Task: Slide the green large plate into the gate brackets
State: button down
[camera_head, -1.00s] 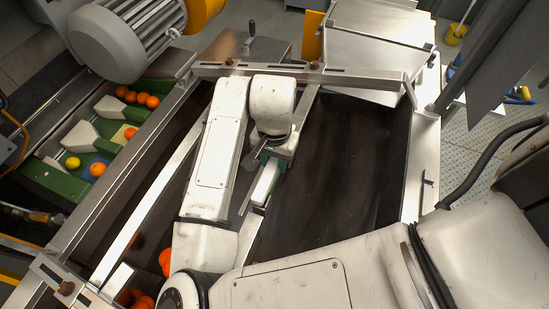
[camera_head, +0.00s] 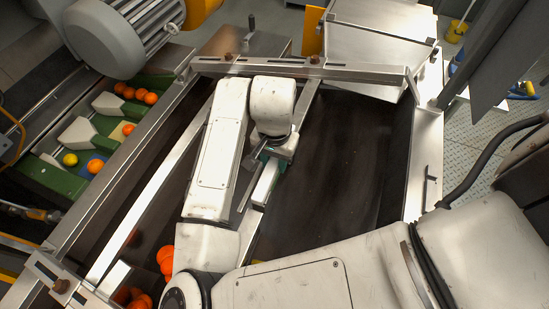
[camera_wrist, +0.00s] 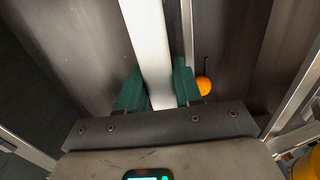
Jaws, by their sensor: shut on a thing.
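My gripper (camera_head: 268,158) is low over the dark chute, partly hidden by my wrist in the head view. In the wrist view its teal fingers (camera_wrist: 160,90) are shut on a pale metal bar (camera_wrist: 147,35), one finger on each side. The bar (camera_head: 264,186) runs lengthwise through the chute in the head view. I cannot make out a separate green large plate in either view. Small brown-knobbed fittings sit on the crossbar (camera_head: 362,75) at the far end; I cannot tell whether these are the gate brackets.
Several oranges (camera_head: 165,258) lie in the chute's lower left beside my arm. An orange (camera_wrist: 204,86) shows right of the fingers in the wrist view. A green conveyor (camera_head: 52,177) with fruit runs at the left. Metal side rails (camera_head: 424,160) border the chute. Its right half looks clear.

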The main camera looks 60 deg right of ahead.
jog(key=shift+f+b, duration=0.3)
jog(key=shift+f, duration=0.2)
jog(key=c, duration=0.7)
grip_release()
jog(key=shift+r, duration=0.1)
jog(key=shift+w, duration=0.1)
jog(key=r, duration=1)
jog(key=shift+s+r, duration=0.2)
jog(key=shift+r, duration=0.15)
